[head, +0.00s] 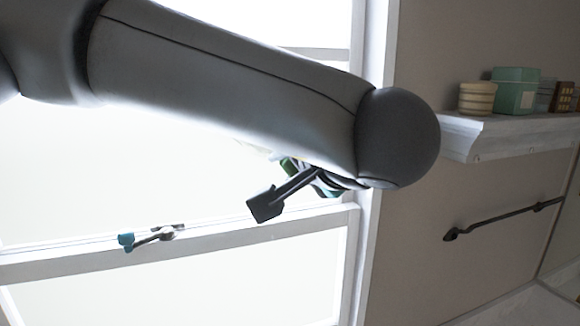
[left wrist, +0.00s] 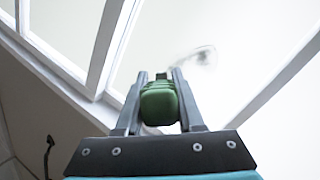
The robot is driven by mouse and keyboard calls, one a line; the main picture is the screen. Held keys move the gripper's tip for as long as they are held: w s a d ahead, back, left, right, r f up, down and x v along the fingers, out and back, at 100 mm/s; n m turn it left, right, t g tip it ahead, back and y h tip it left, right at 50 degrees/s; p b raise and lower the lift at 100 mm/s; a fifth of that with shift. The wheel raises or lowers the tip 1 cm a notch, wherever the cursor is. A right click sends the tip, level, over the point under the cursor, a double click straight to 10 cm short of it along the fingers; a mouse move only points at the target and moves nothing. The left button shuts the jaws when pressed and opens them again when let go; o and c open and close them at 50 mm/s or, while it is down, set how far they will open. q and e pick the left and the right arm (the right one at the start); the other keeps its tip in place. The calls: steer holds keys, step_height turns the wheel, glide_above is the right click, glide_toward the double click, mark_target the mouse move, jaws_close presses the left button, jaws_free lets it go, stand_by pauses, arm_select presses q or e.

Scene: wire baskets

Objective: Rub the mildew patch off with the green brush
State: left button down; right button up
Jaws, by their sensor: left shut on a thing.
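The green brush (left wrist: 160,103) is between the two fingers of my left gripper (left wrist: 160,76) in the left wrist view, and the fingers are shut on it. Its far end points toward the window glass. A smudged grey mildew patch (left wrist: 203,56) shows on the pale pane, beyond and right of the brush tip. I see a gap between them in the picture but cannot tell the depth. In the head view my left gripper (head: 276,188) is below my forearm, with a bit of the green brush (head: 288,166) showing. The patch is not visible there.
A white window frame (head: 250,228) crosses the glass, with a teal and grey latch-like piece (head: 150,238) on its rail. At right, a shelf (head: 490,135) holds a striped jar (head: 477,98) and a green box (head: 515,90). A dark rail (head: 500,219) is on the wall below.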

arm_select(q)
steer(key=shift+s+a+r+p, duration=0.2)
steer(key=shift+a+r+p, duration=0.5)
steer(key=shift+r, duration=0.35)
steer(key=shift+a+r, duration=0.1)
steer(key=shift+s+a+r+p, duration=0.15)
steer(key=shift+a+r+p, duration=0.25)
steer(key=shift+r, duration=0.2)
steer(key=shift+s+a+r+p, duration=0.15)
steer(key=shift+a+r+p, duration=0.25)
steer(key=shift+r, duration=0.2)
steer(key=shift+w+d+f+b, duration=0.15)
steer(key=shift+d+f+b, duration=0.25)
steer(key=shift+f, duration=0.3)
steer(key=shift+w+d+f+b, duration=0.15)
steer(key=shift+d+f+b, duration=0.1)
steer(key=shift+d+f, duration=0.35)
steer(key=shift+f, duration=0.15)
